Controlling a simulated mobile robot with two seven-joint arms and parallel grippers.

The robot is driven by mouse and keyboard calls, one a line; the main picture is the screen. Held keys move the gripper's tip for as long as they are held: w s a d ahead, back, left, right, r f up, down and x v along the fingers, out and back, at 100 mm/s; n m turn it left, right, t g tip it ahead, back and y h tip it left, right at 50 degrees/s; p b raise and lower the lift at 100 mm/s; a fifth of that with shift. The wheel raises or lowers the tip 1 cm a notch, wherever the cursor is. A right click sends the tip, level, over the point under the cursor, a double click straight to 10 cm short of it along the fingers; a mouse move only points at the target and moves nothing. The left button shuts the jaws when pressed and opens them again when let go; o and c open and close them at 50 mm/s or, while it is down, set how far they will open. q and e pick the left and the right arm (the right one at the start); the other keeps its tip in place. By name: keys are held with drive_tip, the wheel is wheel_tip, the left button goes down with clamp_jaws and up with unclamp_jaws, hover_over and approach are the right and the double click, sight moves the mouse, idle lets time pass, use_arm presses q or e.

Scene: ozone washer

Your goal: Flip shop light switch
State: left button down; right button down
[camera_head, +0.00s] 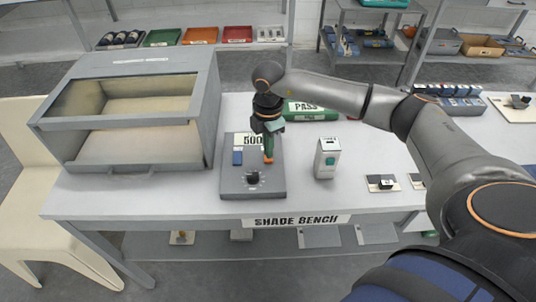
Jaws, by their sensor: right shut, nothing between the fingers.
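A small white upright box with a green switch-like part (327,158) stands on the bench, right of a grey control panel. I cannot tell for sure whether it is the shop light switch. The grey control panel (236,183) has a "500" display (246,140), a blue part (237,158) and a dark dial (253,178). My right gripper (268,158) is shut and empty, pointing down over the panel, just right of the display. It hides part of the panel, and I cannot tell whether it touches it. My left gripper is out of view.
A grey cabinet with a glazed top (140,115) stands left on the shade bench (120,197). A green "PASS" tray (305,111) lies behind my wrist. Small switch-like plates (381,183) lie to the right. Bare bench shows around the white box.

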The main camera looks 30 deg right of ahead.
drive_tip(key=shift+f+b, duration=0.7)
drive_tip(key=shift+f, duration=0.4)
idle(0.6)
drive_tip(key=shift+s+r, duration=0.1)
drive_tip(key=shift+r, duration=0.05)
wheel_tip(320, 180, up, 7)
drive_tip(key=p, duration=0.6)
idle(0.6)
